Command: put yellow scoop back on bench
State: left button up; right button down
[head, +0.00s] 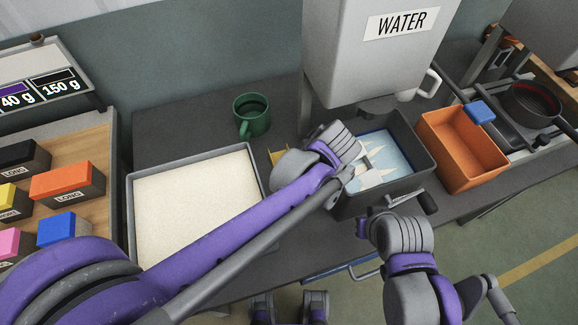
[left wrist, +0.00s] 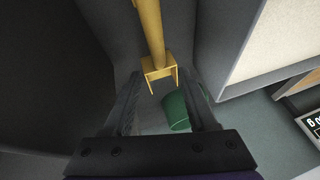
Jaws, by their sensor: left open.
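The yellow scoop shows large in the left wrist view (left wrist: 159,70), its handle running up out of the picture. In the head view only a small part of the scoop (head: 277,157) shows, between the sand-filled tray and my left arm, which hides the rest. My left gripper (left wrist: 165,82) is open, with a finger on each side of the scoop's head in the picture; I cannot tell whether it touches. The dark bench (head: 160,123) lies around and below. My right gripper (head: 362,228) is at the bench's front edge, and its jaw opening is unclear.
A green mug (head: 251,115) stands behind the scoop. The pale-filled tray (head: 128,205) is on the left. A dark bin (head: 425,150) sits under the WATER tank (head: 375,60), beside an orange bin (head: 460,150). Bare bench shows at the back left.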

pick_arm(q)
jog(key=v, duration=0.5)
jog(key=shift+s+d+r, duration=0.1)
jog(key=shift+r, duration=0.2)
pick_arm(e)
jog(key=shift+w+r, duration=0.1)
jog(key=shift+r, duration=0.2)
pick_arm(q)
jog(key=s+a+f+h, duration=0.1)
jog(key=s+a, duration=0.3)
jog(key=a, duration=0.3)
jog(key=s+a+f+m+t+h+p, duration=0.1)
jog(key=s+a, duration=0.3)
jog(key=a, duration=0.3)
jog(key=s+a+f+m+h+p, duration=0.1)
jog(key=s+a, duration=0.2)
jog(key=a, duration=0.4)
jog(key=shift+s+a+h, duration=0.2)
jog(key=shift+s+h, duration=0.1)
jog(key=shift+s, duration=0.1)
pick_arm(e)
jog(key=shift+w+r, duration=0.15)
jog(key=shift+r, duration=0.45)
jog(key=shift+w+r, duration=0.15)
jog(key=shift+r, duration=0.4)
pick_arm(q)
jog(key=shift+f, duration=0.15)
